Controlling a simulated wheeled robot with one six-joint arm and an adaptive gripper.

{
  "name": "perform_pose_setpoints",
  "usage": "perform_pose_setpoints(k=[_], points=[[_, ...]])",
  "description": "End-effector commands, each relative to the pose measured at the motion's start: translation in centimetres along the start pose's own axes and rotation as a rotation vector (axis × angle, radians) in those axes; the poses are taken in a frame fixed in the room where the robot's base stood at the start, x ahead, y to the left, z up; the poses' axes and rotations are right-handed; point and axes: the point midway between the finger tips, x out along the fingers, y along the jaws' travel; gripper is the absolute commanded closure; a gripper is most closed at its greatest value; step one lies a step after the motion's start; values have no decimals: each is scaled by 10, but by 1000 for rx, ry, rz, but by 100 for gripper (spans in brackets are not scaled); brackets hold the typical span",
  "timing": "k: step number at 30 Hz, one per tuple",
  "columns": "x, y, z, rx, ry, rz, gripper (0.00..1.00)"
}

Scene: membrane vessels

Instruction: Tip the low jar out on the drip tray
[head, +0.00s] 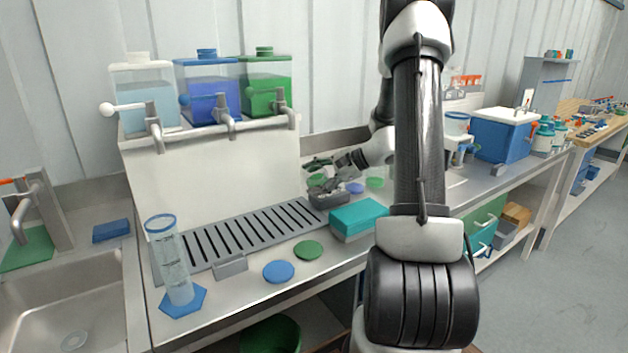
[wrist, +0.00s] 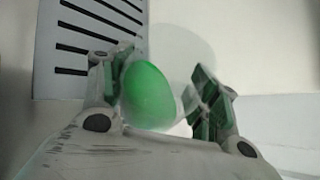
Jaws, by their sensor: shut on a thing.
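My gripper (head: 325,171) reaches down from the right, near the right end of the drip tray (head: 248,236). In the wrist view, its fingers (wrist: 165,72) are closed on the low jar (wrist: 185,112), which looks clear and pale. A bright green round face (wrist: 148,92) shows between the fingers; I cannot tell whether it is the jar's lid, base or contents. The jar is hard to make out in the head view, and its tilt is unclear. The slatted tray also shows at upper left in the wrist view (wrist: 42,50).
A tall clear cylinder (head: 173,265) stands on a blue hexagonal base at the tray's left. A teal box (head: 358,218) and a grey bin (head: 328,201) sit near my gripper. Blue (head: 278,271) and green (head: 308,250) discs lie in front. Tanks with taps (head: 210,90) stand behind.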

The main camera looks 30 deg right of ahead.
Motion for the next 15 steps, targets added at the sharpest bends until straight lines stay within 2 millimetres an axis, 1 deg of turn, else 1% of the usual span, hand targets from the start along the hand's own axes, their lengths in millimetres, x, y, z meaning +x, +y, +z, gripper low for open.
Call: perform_pose_setpoints(k=[6, 15], points=[[3, 3, -8, -248, 99, -106, 69], [-7, -9, 7, -567, 219, -239, 69]])
